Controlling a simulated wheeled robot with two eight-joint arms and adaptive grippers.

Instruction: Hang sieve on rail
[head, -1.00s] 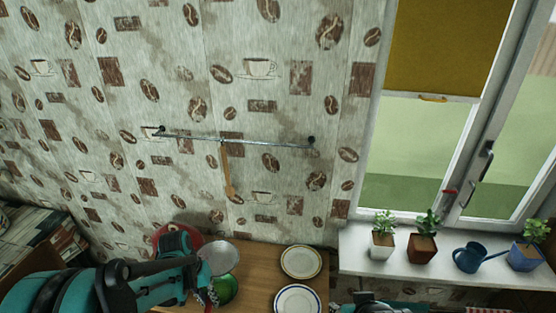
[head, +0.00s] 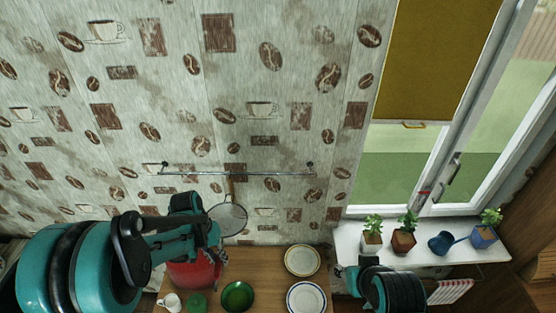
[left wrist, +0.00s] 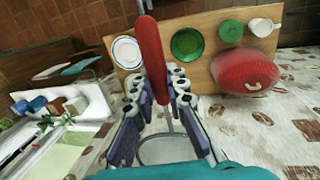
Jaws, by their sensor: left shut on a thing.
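The sieve, a round wire-mesh bowl (head: 228,219) with a long red handle (left wrist: 150,50), is held up in front of the wall. My left gripper (head: 208,236) is shut on it; the left wrist view shows the fingers (left wrist: 160,88) around the handle and the sieve's hoop beyond. The rail (head: 260,174) is a thin metal bar on the wall; in the head view the sieve appears below it, apart from it.
The rail's right half is clear.

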